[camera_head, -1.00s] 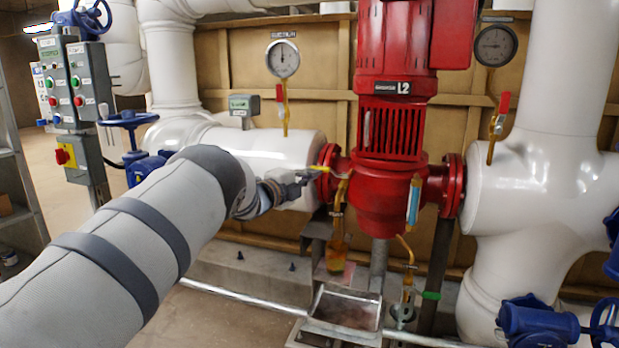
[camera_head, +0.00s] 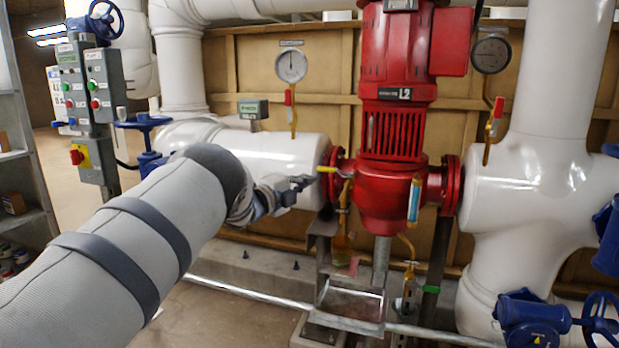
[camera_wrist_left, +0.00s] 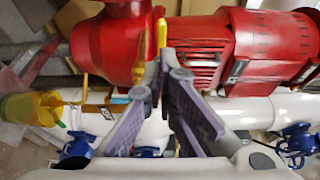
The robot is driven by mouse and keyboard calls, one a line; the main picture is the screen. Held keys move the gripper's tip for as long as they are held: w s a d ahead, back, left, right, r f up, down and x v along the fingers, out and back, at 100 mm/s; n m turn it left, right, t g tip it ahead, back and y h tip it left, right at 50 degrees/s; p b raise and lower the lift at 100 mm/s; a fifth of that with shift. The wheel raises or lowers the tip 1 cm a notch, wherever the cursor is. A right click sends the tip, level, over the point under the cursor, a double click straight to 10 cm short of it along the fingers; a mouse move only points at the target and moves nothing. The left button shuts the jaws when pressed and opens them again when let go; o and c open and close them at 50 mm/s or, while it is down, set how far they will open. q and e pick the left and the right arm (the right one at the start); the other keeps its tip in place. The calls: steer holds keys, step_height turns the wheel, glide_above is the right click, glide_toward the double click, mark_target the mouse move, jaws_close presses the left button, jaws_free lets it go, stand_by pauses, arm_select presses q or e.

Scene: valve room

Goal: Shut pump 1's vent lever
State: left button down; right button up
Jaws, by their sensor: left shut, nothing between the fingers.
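The red pump (camera_head: 390,190) marked L2 stands at centre; it also fills the top of the left wrist view (camera_wrist_left: 205,45). A short yellow lever (camera_head: 327,169) sticks out to the left at its left flange, above a thin yellow pipe. In the left wrist view the yellow lever (camera_wrist_left: 162,32) shows just beyond my fingertips. My left gripper (camera_head: 312,180) is shut and empty, its tips just left of and slightly below the lever. In the left wrist view my left gripper (camera_wrist_left: 168,58) has its tips close together. Whether they touch the lever I cannot tell. My right gripper is out of view.
White pipes flank the pump, left (camera_head: 270,155) and right (camera_head: 535,180). A blue-handled valve (camera_head: 414,200) hangs on the pump's front right. A metal drip tray (camera_head: 352,305) sits below. A control box (camera_head: 85,100) and blue handwheel (camera_head: 145,120) stand at left.

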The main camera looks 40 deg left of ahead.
arm_select(q)
steer(key=s+a, duration=0.4)
steer(key=s, duration=0.1)
steer(key=shift+s+p, duration=0.4)
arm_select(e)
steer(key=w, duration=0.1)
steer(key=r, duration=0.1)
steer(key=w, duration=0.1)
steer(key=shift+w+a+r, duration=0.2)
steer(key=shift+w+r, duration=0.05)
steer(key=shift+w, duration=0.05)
arm_select(q)
steer(key=shift+f, duration=0.1)
